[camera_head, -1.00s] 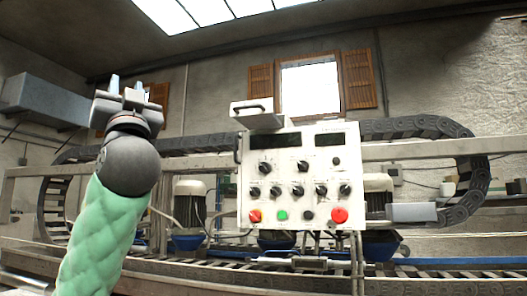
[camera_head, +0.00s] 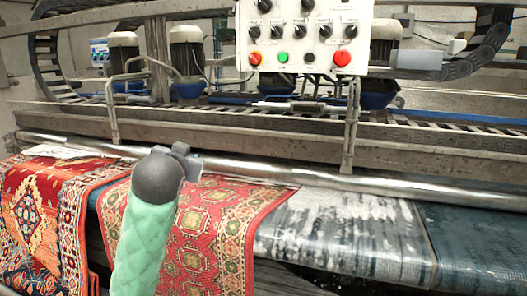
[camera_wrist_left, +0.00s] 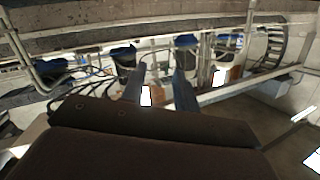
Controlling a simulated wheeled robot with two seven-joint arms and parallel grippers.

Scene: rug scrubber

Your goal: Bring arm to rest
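My left arm, in a green quilted sleeve, rises from the bottom of the head view. Its left gripper (camera_head: 188,163) is in front of the machine, over the patterned red rugs in the picture, with its fingers mostly hidden behind the wrist. In the left wrist view, the two dark fingers of the left gripper (camera_wrist_left: 161,84) stand apart with nothing between them. That view shows the machine upside down. My right arm and right gripper are not in view.
A control panel (camera_head: 308,40) with knobs and red and green buttons is at the top. A long metal roller (camera_head: 400,188) crosses the machine front. Red rugs (camera_head: 245,215) hang at the left, and a wet grey-white rug (camera_head: 345,240) lies right of them.

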